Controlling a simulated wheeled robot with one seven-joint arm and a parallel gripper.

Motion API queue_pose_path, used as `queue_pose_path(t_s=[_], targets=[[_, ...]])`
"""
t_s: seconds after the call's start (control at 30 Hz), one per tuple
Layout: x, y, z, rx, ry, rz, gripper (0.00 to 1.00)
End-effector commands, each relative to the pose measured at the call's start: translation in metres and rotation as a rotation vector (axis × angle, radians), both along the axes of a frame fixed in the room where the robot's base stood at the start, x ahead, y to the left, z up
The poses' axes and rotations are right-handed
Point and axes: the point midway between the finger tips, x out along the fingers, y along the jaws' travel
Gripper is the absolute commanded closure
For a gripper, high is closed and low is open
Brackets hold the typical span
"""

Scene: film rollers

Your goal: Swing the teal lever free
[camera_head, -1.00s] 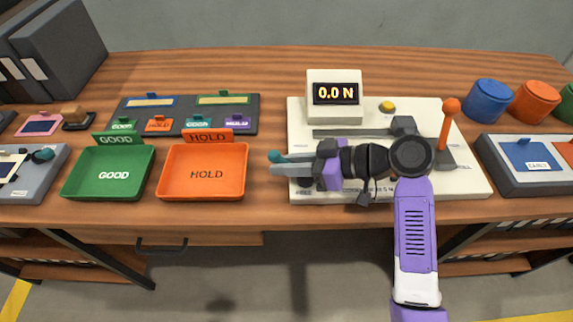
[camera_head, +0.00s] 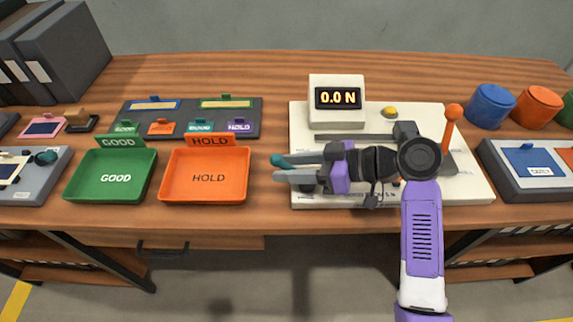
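A teal-tipped lever (camera_head: 281,160) shows at the left edge of the white test fixture (camera_head: 466,190), sticking out past it. My gripper (camera_head: 286,168) points left over the fixture's front left part, right at the lever. A pale grey finger lies just below the teal part in the picture. The wrist and fingers hide the lever's base and most of its length. I cannot tell whether the fingers touch the lever or are closed on it.
An upright orange-knobbed lever (camera_head: 453,113) stands at the fixture's right, close to my wrist. A yellow button (camera_head: 390,111) is behind. The orange HOLD tray (camera_head: 207,192) and green GOOD tray (camera_head: 115,190) lie to the left. A narrow strip of bare table separates HOLD from the fixture.

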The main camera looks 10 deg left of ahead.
Motion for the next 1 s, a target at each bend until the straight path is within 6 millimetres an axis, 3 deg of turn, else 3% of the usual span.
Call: queue_pose_path(t_s=[0.4,1.0], targets=[[-0.002,-0.057,0.024,0.001,-0.004,-0.003,0.61],[-0.003,-0.062,0.027,0.002,-0.002,-0.001,0.61]])
